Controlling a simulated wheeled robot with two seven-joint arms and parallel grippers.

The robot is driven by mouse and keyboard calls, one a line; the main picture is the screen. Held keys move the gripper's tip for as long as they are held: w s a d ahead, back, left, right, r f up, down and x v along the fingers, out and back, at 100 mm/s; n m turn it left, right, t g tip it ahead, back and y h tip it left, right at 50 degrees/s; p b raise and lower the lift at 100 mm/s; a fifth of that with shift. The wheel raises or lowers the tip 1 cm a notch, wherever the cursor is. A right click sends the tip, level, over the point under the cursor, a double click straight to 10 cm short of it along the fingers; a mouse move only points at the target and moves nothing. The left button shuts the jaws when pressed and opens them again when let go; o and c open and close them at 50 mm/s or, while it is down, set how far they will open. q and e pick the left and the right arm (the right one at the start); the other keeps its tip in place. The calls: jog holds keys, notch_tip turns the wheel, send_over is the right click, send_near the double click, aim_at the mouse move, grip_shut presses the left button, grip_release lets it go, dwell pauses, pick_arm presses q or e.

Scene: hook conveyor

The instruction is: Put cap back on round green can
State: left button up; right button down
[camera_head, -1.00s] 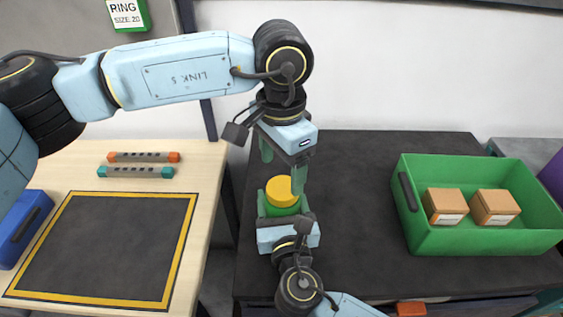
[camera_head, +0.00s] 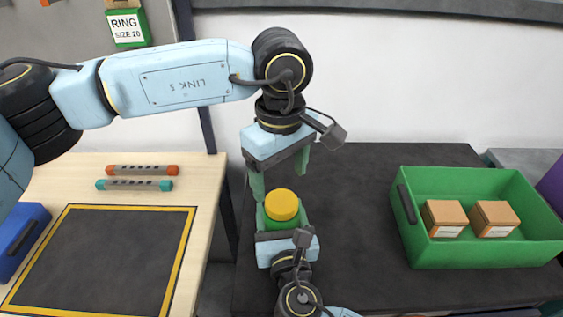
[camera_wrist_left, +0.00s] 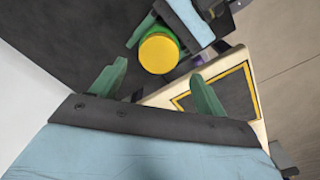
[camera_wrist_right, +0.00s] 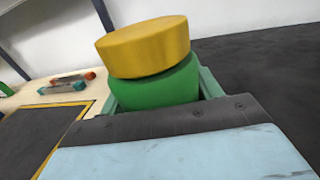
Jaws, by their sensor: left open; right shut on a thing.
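The round green can (camera_head: 281,223) stands upright with the yellow cap (camera_head: 282,204) on its top. In the right wrist view the cap (camera_wrist_right: 146,47) sits on the green can (camera_wrist_right: 162,87) and looks slightly tilted or off-centre; I cannot tell whether it is fully seated. My right gripper (camera_head: 284,222) is shut around the can's sides. My left gripper (camera_head: 279,180) is open and empty, pointing down just above and behind the cap. In the left wrist view the cap (camera_wrist_left: 158,53) lies beyond the open fingers (camera_wrist_left: 155,85), apart from them.
A green crate (camera_head: 480,252) with two cardboard boxes stands at the right of the dark table (camera_head: 365,220). On the wooden table at left are a dark mat with a yellow border (camera_head: 100,262), two bars (camera_head: 138,178) and a blue case (camera_head: 22,240).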

pick_arm(q)
jog(key=n, duration=0.6)
jog(key=shift+r, duration=0.2)
jog(key=n, duration=0.3)
jog(key=shift+r, duration=0.1)
jog(key=n, duration=0.6)
jog(key=shift+r, duration=0.1)
jog(key=n, duration=0.3)
jog(key=shift+r+n, duration=0.1)
jog(key=shift+n, duration=0.3)
jog(key=n, duration=0.5)
jog(key=shift+d+r+n, duration=0.1)
jog(key=shift+r+n, duration=0.05)
jog(key=shift+n, duration=0.15)
jog(key=n, duration=0.3)
jog(key=shift+r+n, duration=0.1)
jog(key=shift+n, duration=0.3)
jog(key=n, duration=0.5)
jog(key=shift+r, duration=0.15)
jog(key=n, duration=0.3)
jog(key=shift+r+n, duration=0.1)
jog(key=shift+n, duration=0.2)
